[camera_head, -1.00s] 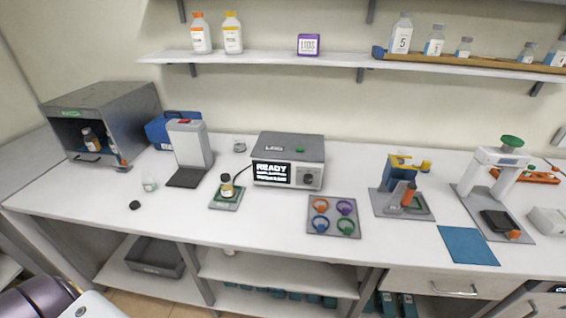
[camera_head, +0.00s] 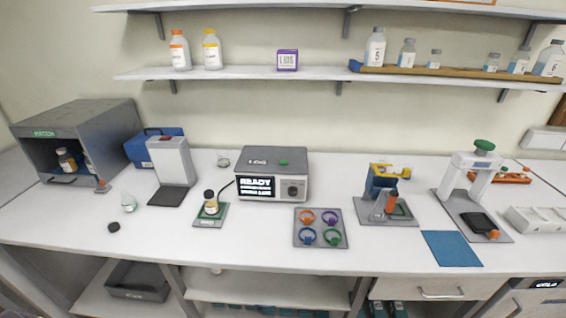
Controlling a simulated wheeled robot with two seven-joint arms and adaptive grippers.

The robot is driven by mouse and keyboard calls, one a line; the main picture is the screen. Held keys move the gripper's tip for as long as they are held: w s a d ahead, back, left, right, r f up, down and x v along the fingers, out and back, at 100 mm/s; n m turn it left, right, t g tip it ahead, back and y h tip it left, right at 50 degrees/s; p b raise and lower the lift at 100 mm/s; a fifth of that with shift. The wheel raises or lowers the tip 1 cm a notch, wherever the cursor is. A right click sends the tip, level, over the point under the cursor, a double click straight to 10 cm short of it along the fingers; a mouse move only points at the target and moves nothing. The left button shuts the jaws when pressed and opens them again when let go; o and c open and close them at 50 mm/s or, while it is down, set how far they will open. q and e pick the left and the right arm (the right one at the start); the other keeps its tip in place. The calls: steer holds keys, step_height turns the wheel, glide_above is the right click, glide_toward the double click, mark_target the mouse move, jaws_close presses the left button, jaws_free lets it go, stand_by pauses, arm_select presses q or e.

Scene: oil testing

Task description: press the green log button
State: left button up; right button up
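The green log button (camera_head: 283,162) is a small green spot on the top of a grey and white instrument (camera_head: 301,189), right of the printed word LOG. The instrument stands at the middle of the bench, and its front screen (camera_head: 255,187) reads READY with smaller lines below. A dial is on its front right. Neither of my grippers is in view, and nothing touches the button.
In front right lies a grey tray (camera_head: 320,241) with coloured rings. A blue and orange device (camera_head: 386,194) stands to the right. Bare bench (camera_head: 265,245) lies in front.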

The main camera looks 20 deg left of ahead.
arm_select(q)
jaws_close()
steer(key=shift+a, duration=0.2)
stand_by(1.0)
